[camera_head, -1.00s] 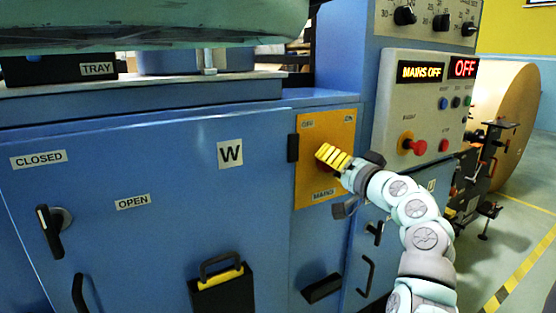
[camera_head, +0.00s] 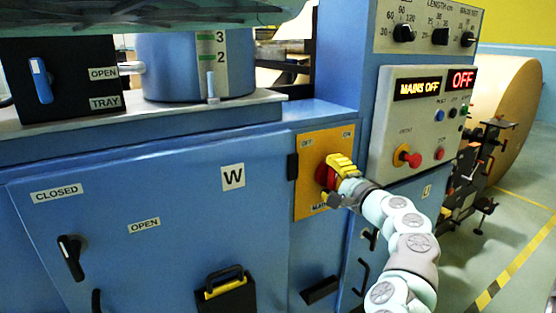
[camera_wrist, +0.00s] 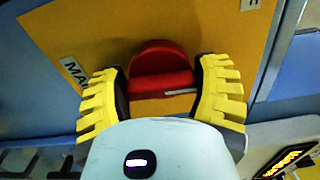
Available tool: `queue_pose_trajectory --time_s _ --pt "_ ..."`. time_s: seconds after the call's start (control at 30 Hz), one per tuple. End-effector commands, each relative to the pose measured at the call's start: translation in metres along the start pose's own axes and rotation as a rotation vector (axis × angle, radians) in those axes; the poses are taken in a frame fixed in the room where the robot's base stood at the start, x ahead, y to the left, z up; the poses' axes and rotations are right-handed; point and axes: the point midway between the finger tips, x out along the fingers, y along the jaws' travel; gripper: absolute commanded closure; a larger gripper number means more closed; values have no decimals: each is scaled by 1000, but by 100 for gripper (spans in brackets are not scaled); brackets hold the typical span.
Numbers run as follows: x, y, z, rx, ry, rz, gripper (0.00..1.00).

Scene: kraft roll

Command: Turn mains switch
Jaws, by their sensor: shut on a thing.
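The red mains switch (camera_wrist: 160,70) sits on a yellow plate (camera_head: 309,150) marked OFF, ON and MAINS on the blue cabinet. In the wrist view its red handle lies between the two yellow fingers of my gripper (camera_wrist: 161,98), with a finger against each end. My gripper (camera_head: 338,172) is shut on the switch in the head view and hides part of it. A display (camera_head: 418,88) on the grey panel reads MAINS OFF, and a smaller one (camera_head: 462,79) reads OFF.
The grey panel right of the plate carries a red mushroom button (camera_head: 409,156) and small buttons. A blue pot (camera_head: 180,68) and a black tray box (camera_head: 62,75) stand on the cabinet top. A black lever (camera_head: 71,257) is on the lower left door. A large brown roll (camera_head: 510,105) stands behind right.

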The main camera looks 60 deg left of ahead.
Motion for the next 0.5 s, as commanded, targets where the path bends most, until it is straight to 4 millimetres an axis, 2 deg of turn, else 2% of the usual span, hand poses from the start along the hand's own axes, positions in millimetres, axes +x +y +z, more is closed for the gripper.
queue_pose_trajectory --time_s 0.03,0.5 --pt "-1 -8 -1 52 3 -10 69" --pt "-1 -10 -2 473 0 -11 69"
